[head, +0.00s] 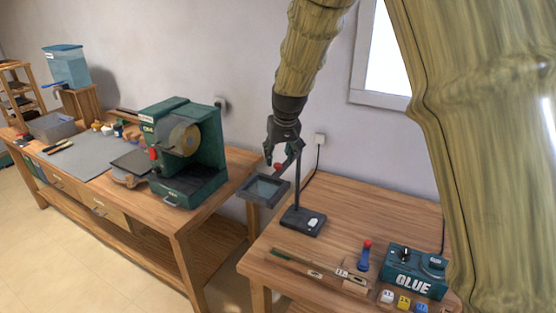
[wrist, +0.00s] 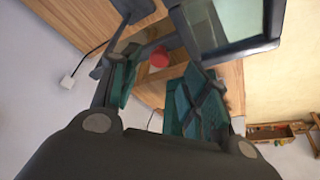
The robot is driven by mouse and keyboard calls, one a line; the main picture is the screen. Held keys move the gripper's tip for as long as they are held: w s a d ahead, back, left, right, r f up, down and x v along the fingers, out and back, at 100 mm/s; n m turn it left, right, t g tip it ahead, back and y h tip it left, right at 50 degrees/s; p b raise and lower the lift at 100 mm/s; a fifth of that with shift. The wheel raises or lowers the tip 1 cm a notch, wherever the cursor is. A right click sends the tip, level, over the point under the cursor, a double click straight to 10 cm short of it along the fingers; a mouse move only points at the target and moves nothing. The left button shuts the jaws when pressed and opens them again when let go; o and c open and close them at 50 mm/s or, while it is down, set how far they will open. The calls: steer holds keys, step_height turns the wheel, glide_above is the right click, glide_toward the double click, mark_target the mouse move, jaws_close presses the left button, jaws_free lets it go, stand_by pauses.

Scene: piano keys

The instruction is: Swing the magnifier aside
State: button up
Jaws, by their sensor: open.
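The magnifier has a dark square frame with a glassy lens (head: 265,189), on an arm from an upright post (head: 298,185) with a dark base (head: 303,221). The frame reaches out to the left of the post, past the bench edge. A red knob (head: 278,166) sits on its arm. My gripper (head: 280,152) points down over the knob and is open. In the wrist view, the red knob (wrist: 159,58) shows between the spread fingers (wrist: 160,85), with the lens frame (wrist: 225,48) at the upper right. Whether either finger touches the knob is unclear.
A green machine with a round disc (head: 190,150) stands on the left bench. On the right bench (head: 375,210) are a green glue box (head: 415,272), a red-topped blue tool (head: 363,257), a long rule (head: 318,270) and small coloured blocks. The bench behind the post is clear.

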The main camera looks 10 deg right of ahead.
steer(key=v, duration=0.8)
steer(key=shift+r, duration=0.1)
